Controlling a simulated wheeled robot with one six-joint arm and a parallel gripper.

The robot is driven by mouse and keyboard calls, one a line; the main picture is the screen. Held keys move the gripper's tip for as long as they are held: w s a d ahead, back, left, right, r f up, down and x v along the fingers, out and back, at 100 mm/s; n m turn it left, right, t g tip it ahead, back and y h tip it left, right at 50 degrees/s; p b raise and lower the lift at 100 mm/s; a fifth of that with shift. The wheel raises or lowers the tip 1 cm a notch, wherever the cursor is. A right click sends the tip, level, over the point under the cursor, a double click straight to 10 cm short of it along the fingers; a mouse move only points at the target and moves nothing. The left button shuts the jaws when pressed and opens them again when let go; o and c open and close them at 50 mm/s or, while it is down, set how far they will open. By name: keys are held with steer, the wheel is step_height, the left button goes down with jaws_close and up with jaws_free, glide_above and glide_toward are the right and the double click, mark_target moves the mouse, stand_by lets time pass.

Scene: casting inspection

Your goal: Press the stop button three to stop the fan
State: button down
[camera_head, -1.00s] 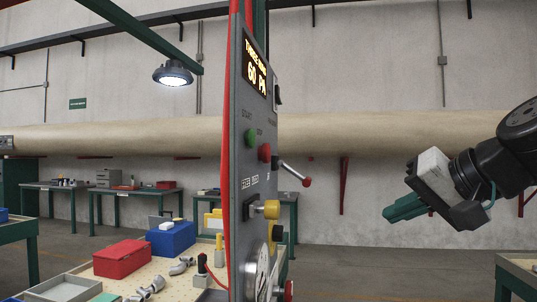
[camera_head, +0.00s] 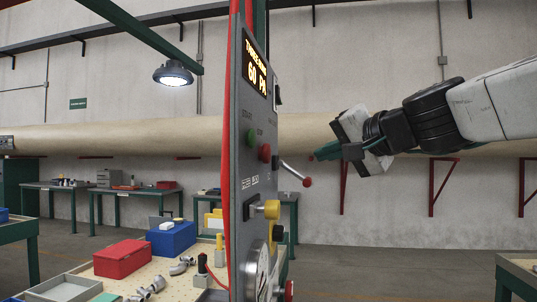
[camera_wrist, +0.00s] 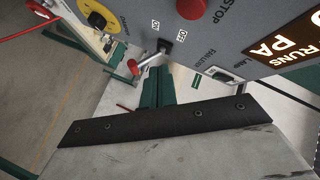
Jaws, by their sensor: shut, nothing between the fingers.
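The grey control panel (camera_head: 240,190) with a red edge stands nearly edge-on in the head view. Its red stop button (camera_head: 265,152) sits just below and right of a green button (camera_head: 251,138). In the wrist view the red button (camera_wrist: 191,8) is at the top edge, partly cut off, beside the word STOP. My gripper (camera_head: 318,153) is right of the panel, level with the red button and apart from it in the picture. Its green fingers are shut and empty; they also show in the wrist view (camera_wrist: 160,75), below the button. I see no fan.
A lever with a red knob (camera_head: 307,182) juts from the panel below my fingers. A yellow knob (camera_head: 271,209) is lower. The lit display (camera_head: 256,70) shows 60 PA. A bench with a red box (camera_head: 122,259) and blue box (camera_head: 172,239) is at left.

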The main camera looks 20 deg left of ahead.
glide_toward(270, 156)
steer(key=shift+w+a+f, duration=0.25)
steer(key=shift+w+a, duration=0.4)
steer(key=shift+w, duration=0.05)
steer(key=shift+w+a+f, duration=0.2)
steer(key=shift+w+a, duration=0.45)
steer(key=shift+w, duration=0.05)
steer(key=shift+w+a+f, duration=0.25)
steer(key=shift+w+a, duration=0.35)
steer(key=shift+w, duration=0.15)
steer(key=shift+s+a, duration=0.1)
steer(key=shift+a, duration=0.3)
steer(key=shift+s+a, duration=0.1)
steer(key=shift+a, duration=0.35)
stand_by(0.8)
steer(key=shift+d, duration=0.85)
steer(key=shift+w+d, duration=0.25)
steer(key=shift+d, duration=0.55)
steer(key=shift+w+d, duration=0.25)
steer(key=shift+d, duration=0.55)
steer(key=shift+w+d, duration=0.3)
steer(key=shift+d, duration=0.55)
